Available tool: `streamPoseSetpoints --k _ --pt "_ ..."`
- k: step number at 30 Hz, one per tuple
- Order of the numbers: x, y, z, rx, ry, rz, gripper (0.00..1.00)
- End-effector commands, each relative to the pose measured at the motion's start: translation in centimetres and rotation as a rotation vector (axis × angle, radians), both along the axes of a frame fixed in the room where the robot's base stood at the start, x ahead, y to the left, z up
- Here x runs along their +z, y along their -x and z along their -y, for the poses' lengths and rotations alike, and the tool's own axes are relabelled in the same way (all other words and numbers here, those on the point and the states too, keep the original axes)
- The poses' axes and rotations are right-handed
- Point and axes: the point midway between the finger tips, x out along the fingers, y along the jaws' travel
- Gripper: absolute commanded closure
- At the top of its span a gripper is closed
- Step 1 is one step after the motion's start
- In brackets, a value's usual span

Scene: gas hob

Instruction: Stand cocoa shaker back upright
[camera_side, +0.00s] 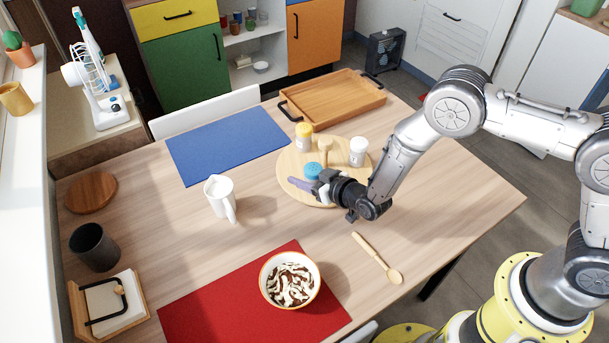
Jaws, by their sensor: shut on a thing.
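A shaker with a blue lid, seemingly the cocoa shaker (313,170), is at the front left of the round wooden board (286,165). Its lid faces up towards the camera. Its body is mostly hidden, so I cannot tell how far it tilts or whether it touches the board. My gripper (306,181) reaches in low from the right and is shut on this shaker. A lavender, finger-like strip shows along the shaker's near side. A yellow-lidded shaker (304,138) and a white-lidded shaker (358,152) stand upright on the board, with a small wooden piece (325,147) between them.
A bowl (290,280) sits on the red mat (200,312), near a wooden spoon (378,258). A blue mat (225,142) and wooden tray (333,97) lie behind. The table's right side is mostly clear.

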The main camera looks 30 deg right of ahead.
Motion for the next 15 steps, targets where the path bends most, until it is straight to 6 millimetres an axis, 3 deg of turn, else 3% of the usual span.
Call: streamPoseSetpoints --k 11,12,15 --pt "-0.36 -0.01 -0.01 0.0 0.0 0.001 1.0" --pt "-0.4 0.01 -0.01 0.0 0.0 0.0 0.41" --pt "-0.37 0.0 -0.01 0.0 -0.001 0.0 0.23"
